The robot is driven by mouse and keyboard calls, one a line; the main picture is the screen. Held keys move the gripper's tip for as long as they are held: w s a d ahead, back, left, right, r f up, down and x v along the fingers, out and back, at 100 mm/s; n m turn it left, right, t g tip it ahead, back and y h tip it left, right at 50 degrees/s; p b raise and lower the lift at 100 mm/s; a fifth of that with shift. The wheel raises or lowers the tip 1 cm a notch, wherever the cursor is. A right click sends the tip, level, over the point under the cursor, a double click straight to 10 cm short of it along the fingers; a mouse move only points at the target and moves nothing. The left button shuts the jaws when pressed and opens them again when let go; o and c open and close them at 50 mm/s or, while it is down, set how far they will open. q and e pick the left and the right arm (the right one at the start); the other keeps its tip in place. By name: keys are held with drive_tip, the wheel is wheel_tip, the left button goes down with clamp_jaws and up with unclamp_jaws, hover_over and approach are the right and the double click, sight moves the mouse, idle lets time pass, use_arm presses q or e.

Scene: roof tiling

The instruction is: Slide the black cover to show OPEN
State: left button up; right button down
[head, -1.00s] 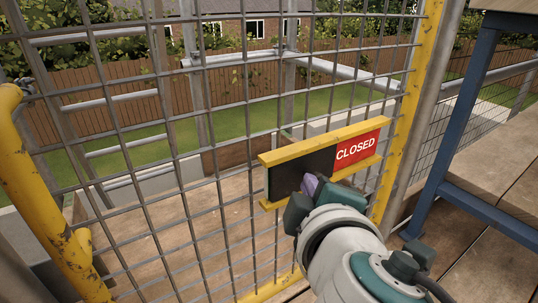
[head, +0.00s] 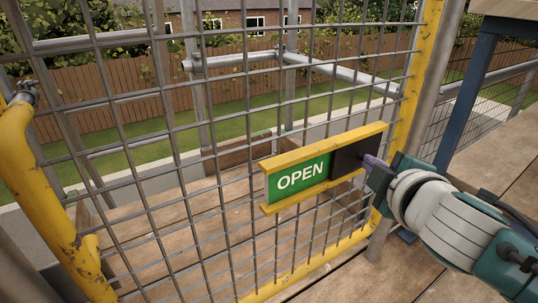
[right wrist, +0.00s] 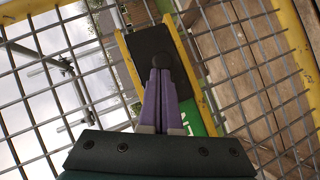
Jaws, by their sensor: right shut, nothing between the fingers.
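The sign on the mesh gate has yellow rails (head: 325,145) above and below. Its green OPEN panel (head: 300,178) shows on the left half. The black cover (head: 350,158) sits at the right end of the rails, and no red shows. In the right wrist view the black cover (right wrist: 152,42) has a dark round knob (right wrist: 150,63). My right gripper (head: 370,160) is shut and empty, its purple fingertips at the knob; I cannot tell whether they touch it. The fingertips also show in the right wrist view (right wrist: 160,75). My left gripper is not in view.
The wire mesh gate (head: 219,150) with its yellow frame (head: 416,80) stands around the sign. A yellow tubular rail (head: 35,190) is at the left. A blue post (head: 463,95) stands at the right over plank flooring.

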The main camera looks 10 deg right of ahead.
drive_tip(key=shift+s, duration=0.1)
drive_tip(key=p+v, duration=0.4)
drive_tip(key=v, duration=0.5)
drive_tip(key=shift+s+r, duration=0.2)
drive_tip(key=shift+s, duration=0.15)
drive_tip(key=shift+a, duration=0.1)
